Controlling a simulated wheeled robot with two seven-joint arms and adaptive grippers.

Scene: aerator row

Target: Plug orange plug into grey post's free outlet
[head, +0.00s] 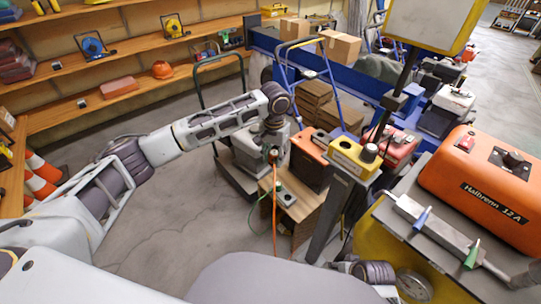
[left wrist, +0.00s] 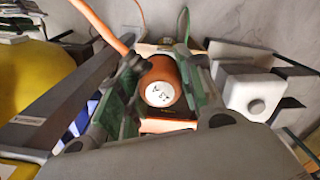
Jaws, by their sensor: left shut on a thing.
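My left gripper (head: 273,157) points down beside the yellow-topped grey post (head: 326,220). It is shut on the orange plug (left wrist: 160,92), which sits between the green finger pads in the left wrist view. The plug's round white face carries a "13 A" marking. An orange cord (head: 274,215) hangs below the gripper in the head view. The plug is apart from the post's yellow head (head: 353,157), which has dark round parts on top. I cannot tell which outlet is free.
An orange box (head: 309,163) and a wooden stand (head: 300,206) are close to the gripper. Blue trolleys and a red case (head: 399,146) stand behind. Floor at left is clear.

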